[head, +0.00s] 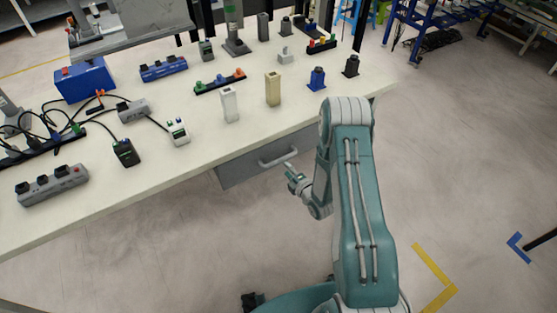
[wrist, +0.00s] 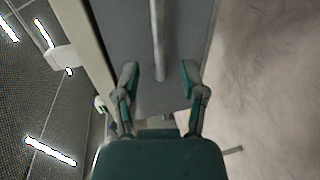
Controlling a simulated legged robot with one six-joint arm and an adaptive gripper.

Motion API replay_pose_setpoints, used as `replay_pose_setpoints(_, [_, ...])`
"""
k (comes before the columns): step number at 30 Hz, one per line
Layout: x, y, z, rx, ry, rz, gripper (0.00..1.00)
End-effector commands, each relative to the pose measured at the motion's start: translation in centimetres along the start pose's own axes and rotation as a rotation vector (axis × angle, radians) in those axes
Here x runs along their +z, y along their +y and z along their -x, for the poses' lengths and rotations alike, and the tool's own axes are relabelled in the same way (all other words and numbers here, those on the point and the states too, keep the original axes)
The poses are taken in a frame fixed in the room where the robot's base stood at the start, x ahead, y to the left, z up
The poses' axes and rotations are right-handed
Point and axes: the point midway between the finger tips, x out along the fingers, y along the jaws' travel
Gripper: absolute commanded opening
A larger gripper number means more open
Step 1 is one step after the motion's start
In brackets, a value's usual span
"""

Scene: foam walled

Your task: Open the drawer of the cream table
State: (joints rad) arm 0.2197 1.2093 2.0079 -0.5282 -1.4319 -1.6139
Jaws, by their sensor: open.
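The cream table (head: 185,160) runs across the head view. Its grey drawer (head: 240,171) sits under the front edge near the right end and looks closed. A light bar handle (head: 278,152) is on the drawer front. My gripper (head: 292,172) is just in front of the handle, to its lower right. In the wrist view my gripper (wrist: 160,78) is open, with the handle (wrist: 158,45) between the line of its two fingers. The grey drawer front (wrist: 185,40) lies beyond. I cannot tell whether the fingers touch the handle.
The tabletop holds power strips, a blue box (head: 85,80), black cables and several small blocks. A blue shelf rack (head: 440,25) stands at the back right. The floor (head: 460,150) right of the table is clear, with yellow tape (head: 437,275) on it.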

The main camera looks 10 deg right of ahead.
Motion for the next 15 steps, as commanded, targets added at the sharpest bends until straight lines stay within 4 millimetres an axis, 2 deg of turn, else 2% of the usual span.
replay_pose_setpoints(3, [-0.1, 0.0, -2.4, 0.001, 0.001, 0.000, 0.54])
replay_pose_setpoints(9, [0.0, 0.0, -5.5, 0.001, 0.000, -0.001, 0.54])
replay_pose_setpoints(15, [0.0, 0.0, -6.7, -0.001, -0.001, -0.002, 0.54])
